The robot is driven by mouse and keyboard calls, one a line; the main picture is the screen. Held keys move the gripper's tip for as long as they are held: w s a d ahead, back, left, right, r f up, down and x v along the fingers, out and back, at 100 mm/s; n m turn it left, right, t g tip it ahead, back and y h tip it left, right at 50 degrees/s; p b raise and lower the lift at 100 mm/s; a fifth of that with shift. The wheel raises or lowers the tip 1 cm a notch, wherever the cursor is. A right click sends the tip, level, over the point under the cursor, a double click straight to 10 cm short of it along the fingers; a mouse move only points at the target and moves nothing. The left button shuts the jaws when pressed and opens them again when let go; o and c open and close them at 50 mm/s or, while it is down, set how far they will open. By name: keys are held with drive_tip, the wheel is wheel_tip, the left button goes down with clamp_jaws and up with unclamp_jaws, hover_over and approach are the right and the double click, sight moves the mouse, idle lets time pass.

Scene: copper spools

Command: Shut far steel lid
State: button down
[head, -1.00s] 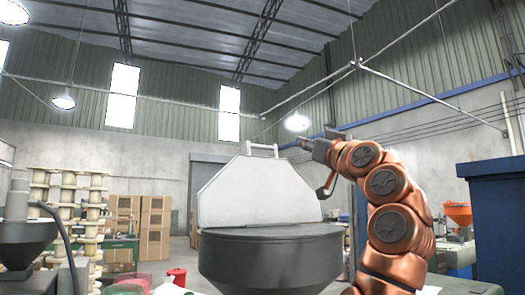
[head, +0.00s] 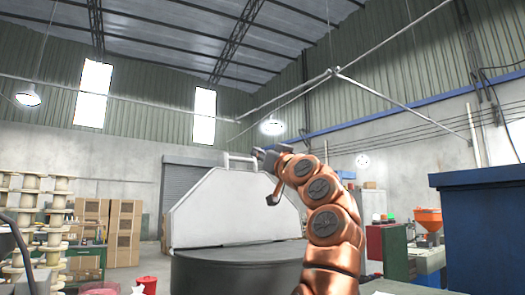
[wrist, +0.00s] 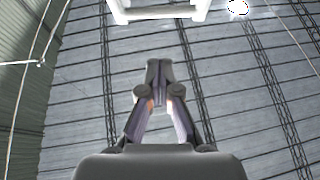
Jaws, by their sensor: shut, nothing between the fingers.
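The steel lid (head: 225,212) stands raised, nearly upright, at the back of a dark round drum (head: 240,265) in the head view. A light handle (head: 238,160) sits on the lid's top edge; in the wrist view a pale bar-shaped handle (wrist: 158,10) shows at the top edge of the picture. My gripper (head: 262,156) is at the height of the lid's top, just right of the handle in the head view. In the wrist view my gripper (wrist: 159,68) is shut and empty, apart from the handle in the picture, pointing towards the roof. Depth between gripper and lid is unclear.
A blue cabinet (head: 490,230) stands at the right, with an orange hopper (head: 428,218) beside it. A rack of spools (head: 32,225) and stacked cartons (head: 122,230) are at the left. A red bucket (head: 147,285) is low in front. Space above the lid is open.

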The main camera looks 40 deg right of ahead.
drive_tip(key=shift+w+d+f+p, duration=0.15)
drive_tip(key=shift+w+p, duration=0.35)
drive_tip(key=shift+w, duration=1)
drive_tip(key=shift+w+a+f+p, duration=0.15)
drive_tip(key=shift+w+p, duration=0.3)
drive_tip(key=shift+w, duration=1)
drive_tip(key=shift+d, duration=0.1)
